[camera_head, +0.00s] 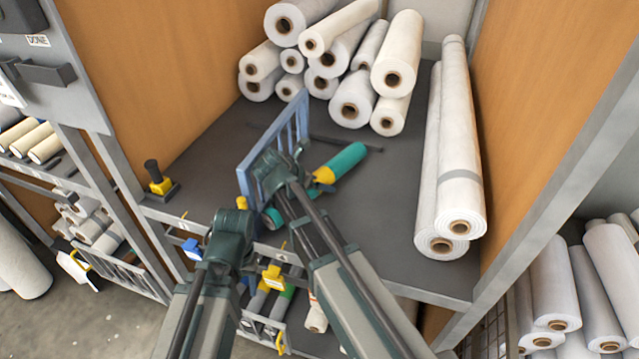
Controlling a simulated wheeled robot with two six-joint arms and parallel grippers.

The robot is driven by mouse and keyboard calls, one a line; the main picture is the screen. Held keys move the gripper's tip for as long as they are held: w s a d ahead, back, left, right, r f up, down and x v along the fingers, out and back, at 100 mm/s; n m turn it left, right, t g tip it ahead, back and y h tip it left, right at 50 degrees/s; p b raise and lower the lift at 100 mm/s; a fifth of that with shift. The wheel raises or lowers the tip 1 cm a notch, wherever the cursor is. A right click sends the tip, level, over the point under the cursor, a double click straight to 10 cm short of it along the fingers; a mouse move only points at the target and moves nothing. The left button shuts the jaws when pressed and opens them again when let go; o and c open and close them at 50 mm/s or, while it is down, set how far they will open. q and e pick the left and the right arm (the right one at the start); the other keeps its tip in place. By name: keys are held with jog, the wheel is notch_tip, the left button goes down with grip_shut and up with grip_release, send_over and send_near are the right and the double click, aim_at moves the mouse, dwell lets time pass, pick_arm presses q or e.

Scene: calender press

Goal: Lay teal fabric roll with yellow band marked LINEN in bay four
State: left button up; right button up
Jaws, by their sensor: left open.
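The teal fabric roll (346,161) lies at a slant on the dark shelf (385,215), with a yellow band (324,175) near its middle. My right arm crosses in front of it, and its near end shows left of that arm. The LINEN mark is not readable. My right gripper (274,166) is over the roll's left side, by the blue rack; its fingers are hidden. My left gripper (233,222) is open, low at the shelf's front edge, left of the roll's near end. No bay number is readable, so I cannot tell which is bay four.
A blue slatted rack (273,150) stands upright on the shelf beside the roll. Tagged rolls (272,276) sit below the front edge. The shelf's centre right is clear.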

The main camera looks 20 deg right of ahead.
grip_shut()
jog(key=shift+r, duration=0.15)
dwell(0.4)
notch_tip(320, 180, up, 28)
jog(key=p, duration=2.8)
